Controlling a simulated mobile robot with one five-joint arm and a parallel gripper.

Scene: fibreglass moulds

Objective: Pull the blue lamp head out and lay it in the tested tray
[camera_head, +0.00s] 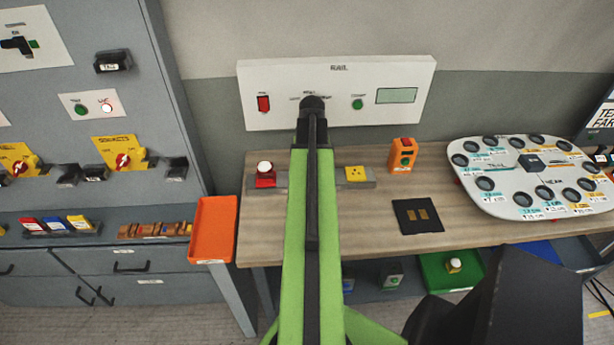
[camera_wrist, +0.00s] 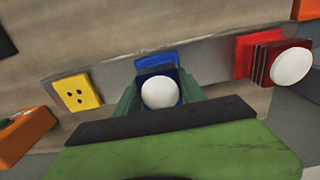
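The blue lamp head (camera_wrist: 161,92), with a white dome, is in the wrist view in front of its blue socket (camera_wrist: 156,62) on the grey rail. My gripper (camera_wrist: 160,90) has a green finger on each side of it, both against its blue sides. I cannot tell whether there is a gap between head and socket. In the head view my arm hides the lamp head and gripper. A green tray (camera_head: 432,285) holding one yellow-based lamp stands under the bench at the right; no tested label is readable.
A red lamp (camera_head: 265,174) and a yellow socket (camera_head: 356,174) flank the spot on the rail; they also show in the wrist view. An orange box (camera_head: 403,155), a black pad (camera_head: 418,216) and a round board (camera_head: 536,200) are on the bench. An orange tray (camera_head: 213,230) is at left.

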